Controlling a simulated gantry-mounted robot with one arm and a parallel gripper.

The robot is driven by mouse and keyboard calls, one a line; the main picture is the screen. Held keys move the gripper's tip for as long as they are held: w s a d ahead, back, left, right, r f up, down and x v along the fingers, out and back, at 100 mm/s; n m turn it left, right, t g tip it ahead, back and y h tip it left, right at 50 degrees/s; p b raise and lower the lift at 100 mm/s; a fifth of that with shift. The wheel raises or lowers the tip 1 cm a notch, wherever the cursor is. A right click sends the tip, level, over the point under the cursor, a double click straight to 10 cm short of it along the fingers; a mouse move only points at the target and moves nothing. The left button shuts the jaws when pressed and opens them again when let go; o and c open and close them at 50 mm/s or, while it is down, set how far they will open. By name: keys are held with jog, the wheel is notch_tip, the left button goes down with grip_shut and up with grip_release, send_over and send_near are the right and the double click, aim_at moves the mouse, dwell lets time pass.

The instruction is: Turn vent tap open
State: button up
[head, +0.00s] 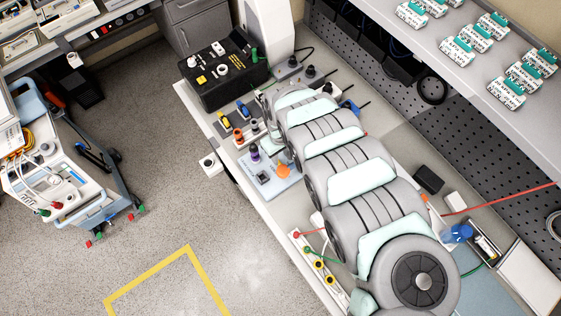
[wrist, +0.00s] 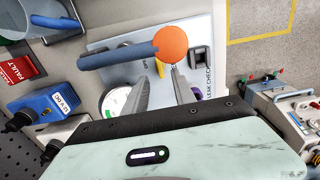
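A pale blue panel marked LEAK CHECK (wrist: 220,48) lies below my gripper in the wrist view; it also shows in the head view (head: 263,184). A blue lever (wrist: 118,55) with an orange ball end (wrist: 171,44) crosses over it. A round gauge (wrist: 115,101) and a purple part (wrist: 197,91) are partly hidden by the fingers. I cannot tell which part is the vent tap. My arm hides the gripper in the head view.
A black case (head: 225,80) stands behind on the bench. A cart (head: 75,180) stands on the open floor to the left.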

aim_at(280, 161)
notch_tip(280, 161, down, 4)
jog(key=shift+a+f, duration=0.15)
jog(key=shift+f, duration=0.05)
jog(key=shift+w+f, duration=0.1)
jog(key=shift+f, duration=0.65)
jog(key=shift+c, duration=0.4)
grip_shut()
